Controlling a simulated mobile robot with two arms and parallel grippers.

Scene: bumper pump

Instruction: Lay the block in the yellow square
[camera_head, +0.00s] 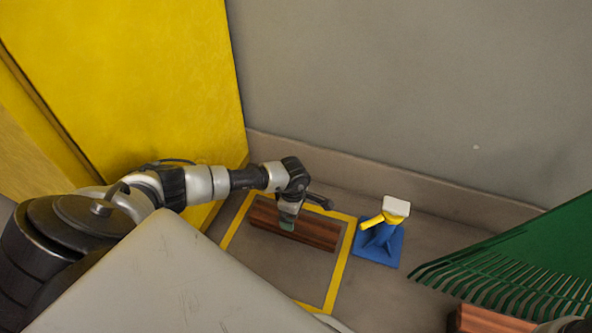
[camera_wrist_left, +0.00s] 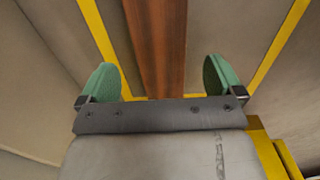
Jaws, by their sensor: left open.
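A long reddish-brown wooden block (camera_head: 312,236) lies on the floor inside the yellow square (camera_head: 342,262), slanting across its far part. In the left wrist view the block (camera_wrist_left: 158,40) runs up the middle between yellow lines (camera_wrist_left: 276,50). My left gripper (camera_head: 288,222) is at the block from above. Its green-padded fingers (camera_wrist_left: 161,80) are open, one on either side of the block, with a gap at each side. Whether the fingertips reach down to the block's height I cannot tell. My right gripper is not seen.
A blue item (camera_head: 378,247) with a yellow spout and white top stands just right of the square. A green slatted object (camera_head: 530,262) and another wooden piece (camera_head: 485,320) are at the lower right. A yellow panel (camera_head: 140,75) and grey wall (camera_head: 400,80) close off the back.

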